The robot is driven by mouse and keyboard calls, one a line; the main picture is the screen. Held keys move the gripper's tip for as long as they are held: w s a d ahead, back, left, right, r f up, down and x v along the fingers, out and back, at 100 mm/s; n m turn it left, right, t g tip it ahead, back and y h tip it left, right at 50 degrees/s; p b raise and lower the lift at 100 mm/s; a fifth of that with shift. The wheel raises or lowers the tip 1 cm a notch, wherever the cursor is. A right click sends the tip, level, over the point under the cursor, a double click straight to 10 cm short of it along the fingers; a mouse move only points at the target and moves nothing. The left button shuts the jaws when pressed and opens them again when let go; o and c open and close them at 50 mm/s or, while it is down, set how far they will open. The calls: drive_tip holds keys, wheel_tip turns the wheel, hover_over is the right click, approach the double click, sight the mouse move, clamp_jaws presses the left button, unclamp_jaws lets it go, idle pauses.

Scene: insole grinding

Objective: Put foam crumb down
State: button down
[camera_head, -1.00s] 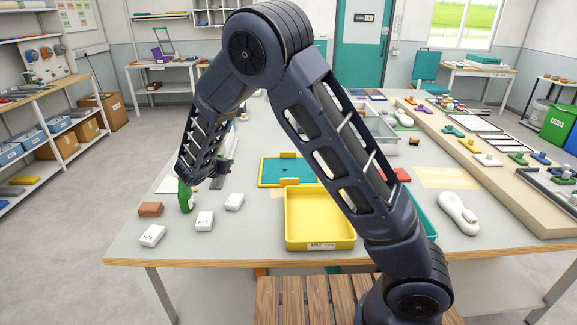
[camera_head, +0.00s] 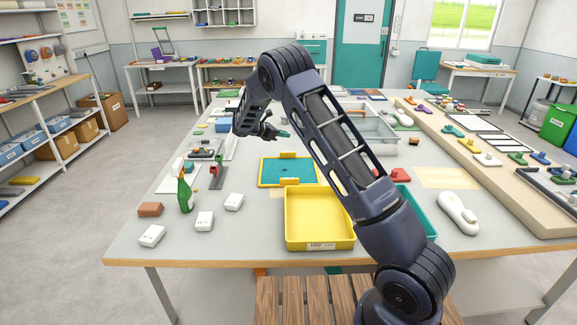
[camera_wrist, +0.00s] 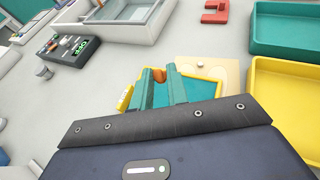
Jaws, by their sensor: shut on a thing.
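My gripper (camera_head: 285,134) is raised over the table, beyond the teal mat (camera_head: 275,172) with yellow edges. In the wrist view its two teal fingers (camera_wrist: 161,84) are shut on a small orange-brown piece (camera_wrist: 159,76), which looks like the foam crumb. The fingers hide part of it. In the head view the crumb is too small to make out. The wrist view shows the mat's teal surface (camera_wrist: 203,88) behind the fingers.
A yellow tray (camera_head: 320,243) stands at the front, with a teal tray (camera_head: 421,212) to its right. A green bottle (camera_head: 185,194), a brown block (camera_head: 150,209) and white blocks (camera_head: 204,221) stand at the left. A grey bin (camera_head: 372,128) stands at the back.

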drive_tip(key=m+g, duration=0.1)
hover_over(293, 172)
drive_tip(key=f, duration=2)
drive_tip(key=shift+s+a+f, duration=0.1)
drive_tip(key=shift+s+f, duration=0.1)
drive_tip(key=shift+f, duration=0.05)
drive_tip(key=shift+f, duration=0.1)
drive_tip(key=c, duration=1.4)
unclamp_jaws()
drive_tip(key=shift+o, duration=0.2)
drive_tip(key=v, duration=1.2)
drive_tip(key=shift+w+a, duration=0.15)
drive_tip(key=shift+w, duration=0.05)
